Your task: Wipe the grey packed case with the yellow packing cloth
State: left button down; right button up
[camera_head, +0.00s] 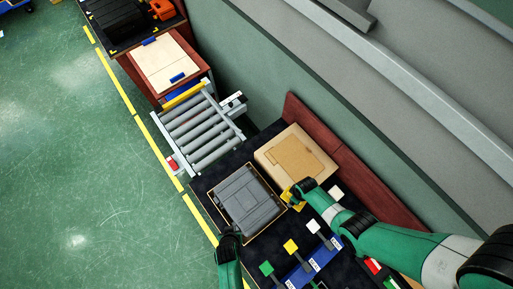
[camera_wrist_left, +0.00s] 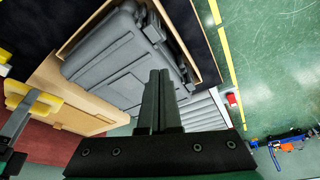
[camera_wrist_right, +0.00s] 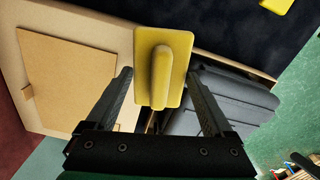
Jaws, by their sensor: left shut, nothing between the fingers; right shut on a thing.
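The grey packed case (camera_head: 247,200) sits in an open tan box on the dark table; it fills much of the left wrist view (camera_wrist_left: 120,60) and shows partly in the right wrist view (camera_wrist_right: 220,105). My right gripper (camera_head: 292,194) is shut on the yellow packing cloth (camera_wrist_right: 164,68), a flat pad with a raised grip, held near the right side of the case's box. The cloth also shows at the left of the left wrist view (camera_wrist_left: 35,98). My left gripper (camera_wrist_left: 160,75) is shut and empty, at the near edge of the case.
A cardboard box with a tan panel (camera_head: 297,157) stands right beside the case. A roller conveyor (camera_head: 203,130) lies beyond. A blue rack with coloured tags (camera_head: 312,268) is at the front. A dark red board (camera_head: 350,160) edges the table's back.

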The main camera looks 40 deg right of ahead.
pick_arm(q)
jog(key=shift+s+d+f, duration=0.1)
jog(key=shift+s+f, duration=0.2)
jog(key=shift+s, duration=0.45)
jog(key=shift+s+d, duration=0.1)
jog(key=shift+d, duration=0.05)
notch_tip(320, 180, down, 5)
jog(key=b, duration=0.5)
pick_arm(e)
notch_tip(320, 180, down, 5)
jog(key=shift+r, duration=0.1)
pick_arm(q)
jog(key=shift+f, duration=0.25)
pick_arm(e)
jog(key=shift+f, duration=0.25)
dwell(0.5)
pick_arm(q)
jog(key=shift+f+b, duration=0.25)
jog(key=shift+b, duration=0.2)
pick_arm(e)
jog(key=shift+f, duration=0.3)
grip_shut()
pick_arm(q)
jog(key=shift+f, duration=0.2)
pick_arm(e)
jog(key=shift+f, duration=0.2)
